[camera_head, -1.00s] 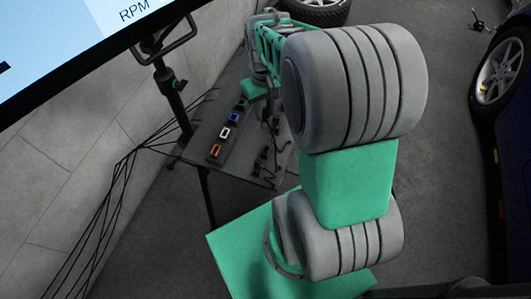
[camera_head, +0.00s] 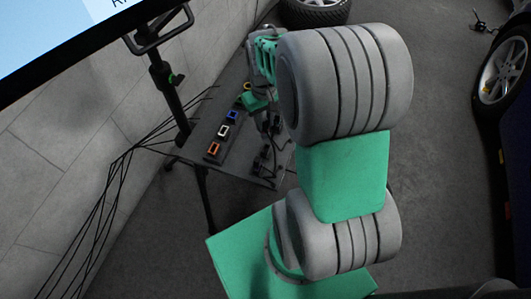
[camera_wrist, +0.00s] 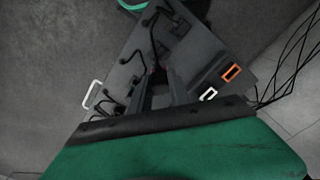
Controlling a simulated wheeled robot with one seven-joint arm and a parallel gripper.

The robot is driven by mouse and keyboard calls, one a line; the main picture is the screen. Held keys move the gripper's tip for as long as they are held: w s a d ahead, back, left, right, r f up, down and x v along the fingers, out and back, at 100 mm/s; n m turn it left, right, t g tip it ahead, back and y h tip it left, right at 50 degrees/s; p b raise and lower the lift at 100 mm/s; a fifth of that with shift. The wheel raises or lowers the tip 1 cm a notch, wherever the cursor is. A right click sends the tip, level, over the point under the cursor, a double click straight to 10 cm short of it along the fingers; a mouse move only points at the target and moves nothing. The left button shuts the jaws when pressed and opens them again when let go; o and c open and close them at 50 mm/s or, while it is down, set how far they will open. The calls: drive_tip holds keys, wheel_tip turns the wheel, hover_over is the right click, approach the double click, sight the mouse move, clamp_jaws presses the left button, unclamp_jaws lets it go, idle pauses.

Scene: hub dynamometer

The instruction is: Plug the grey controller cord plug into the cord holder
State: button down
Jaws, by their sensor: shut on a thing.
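My gripper (camera_wrist: 161,92) is shut on a small dark thing over the table, seen from above in the wrist view. The thing is mostly hidden between the fingers; it looks like the grey controller cord plug, but its shape is unclear. A dark cord shows just beyond the fingertips. A dark strip with coloured rectangular sockets, apparently the cord holder, lies beside the gripper. Its orange socket (camera_head: 214,148), white socket (camera_head: 224,131) and blue socket (camera_head: 233,115) show in the head view. The orange socket (camera_wrist: 231,72) and white socket (camera_wrist: 208,94) are right of the fingers in the wrist view.
The small dark table (camera_head: 187,151) carries several black cords and hooks (camera_head: 262,160). A white handle-like loop (camera_wrist: 92,94) is at the table's edge. A monitor stand (camera_head: 165,88) and hanging black cables (camera_head: 110,200) stand left, by the wall.

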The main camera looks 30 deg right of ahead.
sight(267, 136)
drive_tip(key=shift+f+b, duration=1.5)
drive_tip(key=shift+f, duration=1.4)
drive_tip(key=shift+s+t+b, duration=0.55)
drive_tip(key=shift+s+t, duration=0.25)
drive_tip(key=shift+t, duration=0.3)
drive_tip(key=n, duration=0.3)
drive_tip(key=shift+d+r+n+y+p, duration=0.1)
drive_tip(key=shift+d+n+y+p, duration=0.05)
drive_tip(key=shift+n+y+p, duration=0.2)
drive_tip(key=n, duration=0.4)
drive_tip(key=shift+w+n+g+y, duration=0.1)
drive_tip(key=shift+n+g+y, duration=0.15)
drive_tip(key=shift+g+y, duration=0.1)
